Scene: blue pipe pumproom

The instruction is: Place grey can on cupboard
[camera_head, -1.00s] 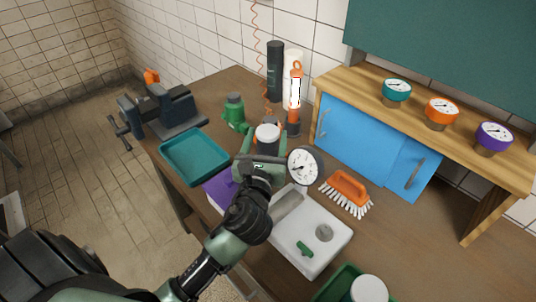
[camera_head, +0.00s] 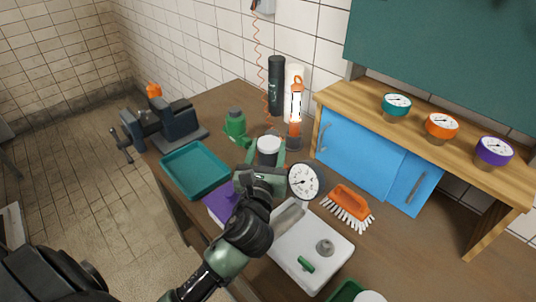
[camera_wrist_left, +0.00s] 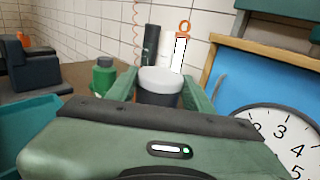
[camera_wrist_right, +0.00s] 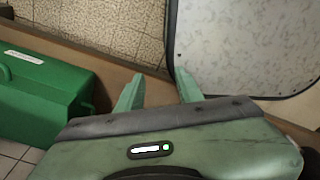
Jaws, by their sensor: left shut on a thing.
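The grey can (camera_head: 268,152), dark with a pale top, stands upright on the workbench side of the cupboard. My left gripper (camera_head: 267,165) is shut around it, with one finger on each side. In the left wrist view the can (camera_wrist_left: 160,86) sits between the fingers. I cannot tell whether its base touches the bench. The cupboard (camera_head: 362,151) has blue doors and a wooden top (camera_head: 365,97), to the right of the can. My right gripper (camera_wrist_right: 157,92) shows only in its wrist view, with its fingers apart and nothing between them.
An orange lantern (camera_head: 296,105) and green bottle (camera_head: 236,127) are behind.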

